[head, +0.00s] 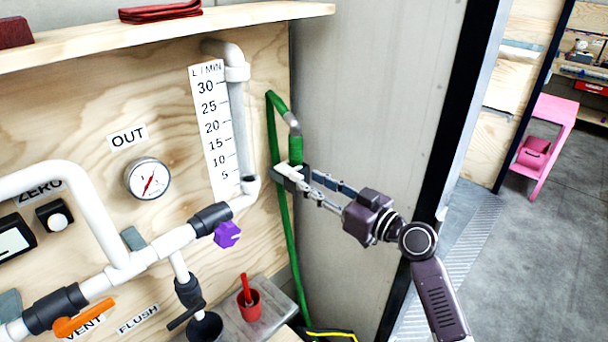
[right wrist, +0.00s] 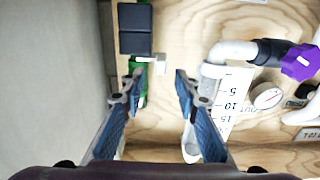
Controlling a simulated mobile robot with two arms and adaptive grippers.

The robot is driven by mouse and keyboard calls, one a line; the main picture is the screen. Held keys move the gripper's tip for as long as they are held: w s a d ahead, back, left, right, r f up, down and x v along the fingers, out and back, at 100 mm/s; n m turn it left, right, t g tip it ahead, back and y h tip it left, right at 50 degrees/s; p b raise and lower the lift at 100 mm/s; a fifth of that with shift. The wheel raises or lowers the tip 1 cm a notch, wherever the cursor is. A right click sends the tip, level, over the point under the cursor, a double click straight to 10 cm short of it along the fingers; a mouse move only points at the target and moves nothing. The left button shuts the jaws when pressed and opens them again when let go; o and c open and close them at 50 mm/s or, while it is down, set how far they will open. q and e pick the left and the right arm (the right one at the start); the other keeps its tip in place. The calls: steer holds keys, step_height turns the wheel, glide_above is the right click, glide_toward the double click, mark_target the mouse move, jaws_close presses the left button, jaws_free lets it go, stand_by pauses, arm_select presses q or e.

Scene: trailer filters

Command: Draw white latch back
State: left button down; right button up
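A small white latch (right wrist: 150,58) sticks out beside a dark box (right wrist: 135,30) in the right wrist view, with green (right wrist: 139,72) showing next to it. My right gripper (right wrist: 156,94) is open, its two fingers apart on either side of the line toward the latch. Nothing is clearly held between them. In the head view my right gripper (head: 309,185) reaches in from the right to the green hose (head: 296,150) near the wall corner. The latch cannot be made out clearly there, behind the fingertips. My left gripper is not in view.
A grey pipe (head: 236,110) with an L/MIN scale (head: 213,120) stands left of the gripper. The grey wall panel (head: 370,80) is close behind the arm.

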mark_target(303, 178)
steer(key=shift+p+x, duration=0.35)
steer(key=shift+x, duration=1.4)
steer(key=shift+c, duration=0.4)
jaws_close()
steer(key=shift+s, duration=0.1)
